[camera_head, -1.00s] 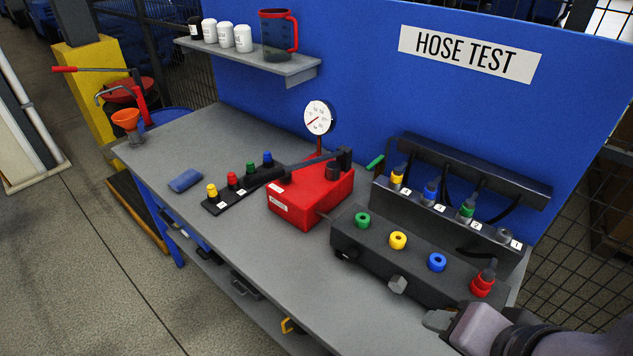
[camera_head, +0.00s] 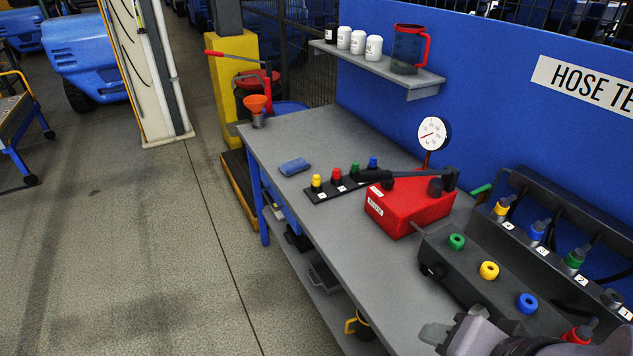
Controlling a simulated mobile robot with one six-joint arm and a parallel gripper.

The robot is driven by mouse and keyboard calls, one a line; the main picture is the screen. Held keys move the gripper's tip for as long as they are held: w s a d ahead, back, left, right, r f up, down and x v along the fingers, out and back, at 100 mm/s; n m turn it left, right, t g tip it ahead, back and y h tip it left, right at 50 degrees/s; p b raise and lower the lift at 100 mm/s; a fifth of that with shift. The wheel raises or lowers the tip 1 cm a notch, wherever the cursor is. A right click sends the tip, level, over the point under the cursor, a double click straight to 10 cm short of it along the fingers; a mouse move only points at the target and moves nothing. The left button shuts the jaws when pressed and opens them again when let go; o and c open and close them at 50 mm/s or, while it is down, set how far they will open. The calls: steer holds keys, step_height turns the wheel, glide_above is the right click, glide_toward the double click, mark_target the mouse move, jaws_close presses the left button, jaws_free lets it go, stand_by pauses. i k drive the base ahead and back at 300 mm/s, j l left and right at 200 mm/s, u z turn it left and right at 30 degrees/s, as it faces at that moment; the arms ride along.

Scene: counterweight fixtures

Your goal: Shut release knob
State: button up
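A red hand pump (camera_head: 405,209) with a long black lever stands on the grey bench in the head view. A round white gauge (camera_head: 434,134) rises behind it. A short black knob (camera_head: 436,187) stands on the pump's top, and a dark round knob (camera_head: 433,270) is on the front of the black block beside it. No label shows which is the release knob. My gripper (camera_head: 436,335) is at the lower right, in front of the black block and apart from the pump. Its finger opening is not clear from this angle.
The black block (camera_head: 462,267) carries green, yellow, blue and red fittings, with a hose rack (camera_head: 540,237) behind. A strip (camera_head: 324,191) with several coloured caps and a blue cloth (camera_head: 294,166) lie left of the pump.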

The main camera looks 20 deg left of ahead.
mark_target(386, 185)
steer(key=u, duration=0.35)
steer(key=i+j, duration=0.45)
steer(key=i+j+z, duration=0.15)
steer(key=i+j, duration=0.25)
steer(key=j, duration=0.2)
